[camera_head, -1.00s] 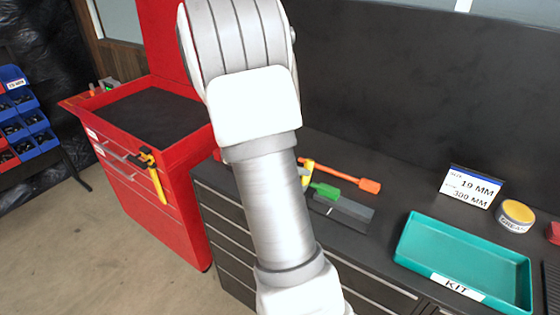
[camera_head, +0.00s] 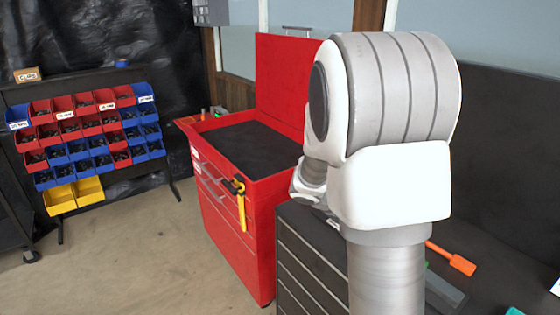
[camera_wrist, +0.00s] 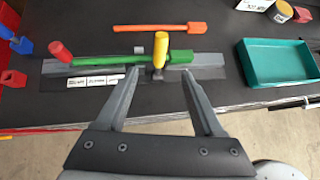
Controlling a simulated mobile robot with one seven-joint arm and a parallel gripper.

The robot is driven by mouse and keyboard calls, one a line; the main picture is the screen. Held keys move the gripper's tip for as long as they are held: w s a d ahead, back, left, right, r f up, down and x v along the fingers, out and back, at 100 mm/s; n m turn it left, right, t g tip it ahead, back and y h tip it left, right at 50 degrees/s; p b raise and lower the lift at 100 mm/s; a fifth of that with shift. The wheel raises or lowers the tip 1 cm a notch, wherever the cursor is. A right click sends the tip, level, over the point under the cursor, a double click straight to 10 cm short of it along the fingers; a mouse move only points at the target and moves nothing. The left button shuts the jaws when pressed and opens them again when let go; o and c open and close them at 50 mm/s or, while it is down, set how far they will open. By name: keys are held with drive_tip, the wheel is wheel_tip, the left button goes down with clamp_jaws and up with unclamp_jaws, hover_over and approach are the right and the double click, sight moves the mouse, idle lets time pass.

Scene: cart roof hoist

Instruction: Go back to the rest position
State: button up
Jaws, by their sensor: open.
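My gripper (camera_wrist: 158,88) is open and empty in the wrist view, its two fingers pointing forward over the dark workbench. In front of it on the bench lie a long green tool (camera_wrist: 125,61) and an upright yellow handle (camera_wrist: 161,48), with the yellow one showing between the fingers. I cannot tell how far below the fingers they are. In the head view my arm fills the right middle and hides much of the bench; the gripper itself does not show there.
An orange tool (camera_head: 452,259) lies on the bench. A teal tray (camera_wrist: 250,66) stands at right in the wrist view. A red tool cabinet (camera_head: 243,215) with an open lid stands beside the bench. A rack of red and blue bins (camera_head: 85,136) is at left. The floor (camera_head: 140,250) between is clear.

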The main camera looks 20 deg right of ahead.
drive_tip(key=s+a+r+m+t+y, duration=0.1)
drive_tip(key=s+a+r+m+y, duration=0.2)
drive_tip(key=s+a+m, duration=0.2)
drive_tip(key=s+a+r+m+t+y, duration=0.2)
drive_tip(key=a+m, duration=0.6)
drive_tip(key=a, duration=0.4)
drive_tip(key=s+a+r+m+t+y, duration=0.2)
drive_tip(key=s+a+r+m+y, duration=0.3)
drive_tip(key=s+a, duration=0.3)
drive_tip(key=shift+s+a+r+m, duration=0.35)
drive_tip(key=shift+a+r+m, duration=0.1)
drive_tip(key=shift+r+m, duration=0.3)
drive_tip(key=shift+f, duration=0.1)
